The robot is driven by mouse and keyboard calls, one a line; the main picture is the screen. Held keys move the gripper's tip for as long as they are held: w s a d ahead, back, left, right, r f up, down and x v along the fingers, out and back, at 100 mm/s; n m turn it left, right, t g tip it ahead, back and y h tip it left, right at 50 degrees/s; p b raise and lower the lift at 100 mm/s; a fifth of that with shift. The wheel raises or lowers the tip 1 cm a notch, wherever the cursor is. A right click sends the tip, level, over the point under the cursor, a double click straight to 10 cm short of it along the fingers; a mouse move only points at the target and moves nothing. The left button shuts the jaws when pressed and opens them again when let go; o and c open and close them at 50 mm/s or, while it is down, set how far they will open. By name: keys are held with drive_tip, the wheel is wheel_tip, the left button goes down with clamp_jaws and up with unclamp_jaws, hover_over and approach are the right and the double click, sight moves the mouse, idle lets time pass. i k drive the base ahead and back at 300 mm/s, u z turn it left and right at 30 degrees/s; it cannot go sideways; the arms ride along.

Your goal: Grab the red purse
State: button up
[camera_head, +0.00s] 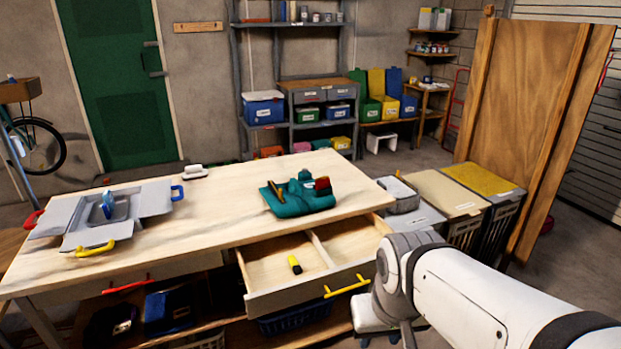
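A small dark red item (322,185), which may be the red purse, sits at the right end of a teal cloth bag (300,199) on the wooden workbench (225,225). It is too small to tell its exact shape. A yellow-and-dark item lies at the bag's left side. My arm reaches in from the lower right, its grey joint in front of the bench's right front corner. The arm bends down there, and my gripper is not in view. Nothing touches the bag or the red item from my side.
An open drawer (282,261) holding a small yellow-and-black item (295,265) juts from the bench front. Lidded bins (480,181) stand right of the bench, beside a wooden panel (530,115). The middle of the benchtop is clear.

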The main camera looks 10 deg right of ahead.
sight(321, 184)
drive_tip(key=u, duration=0.05)
drive_tip(key=i, duration=1)
drive_tip(key=z, duration=0.05)
